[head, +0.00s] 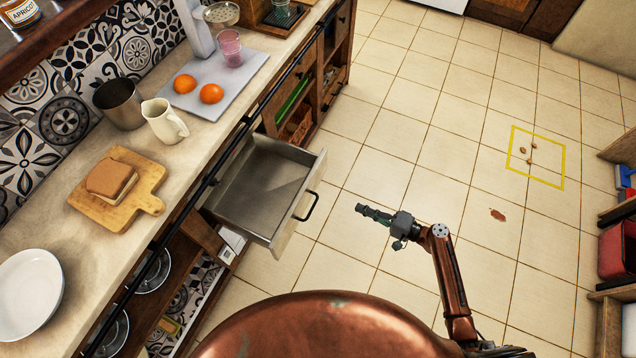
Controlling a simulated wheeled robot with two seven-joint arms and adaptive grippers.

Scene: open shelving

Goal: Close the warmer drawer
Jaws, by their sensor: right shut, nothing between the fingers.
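The warmer drawer (262,186) is a grey metal drawer pulled out from under the counter, and it looks empty. Its front panel carries a dark bar handle (308,206) that faces right, toward the open floor. My right gripper (360,208) is shut and empty. In the picture it is a little to the right of the handle, apart from it, with its tips pointing left toward the drawer front. My left gripper is not in the head view.
A dark rail (222,163) runs along the edge of the counter above the drawer. A white jug (164,121), a sandwich on a board (150,203) and a plate (30,292) stand on the counter.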

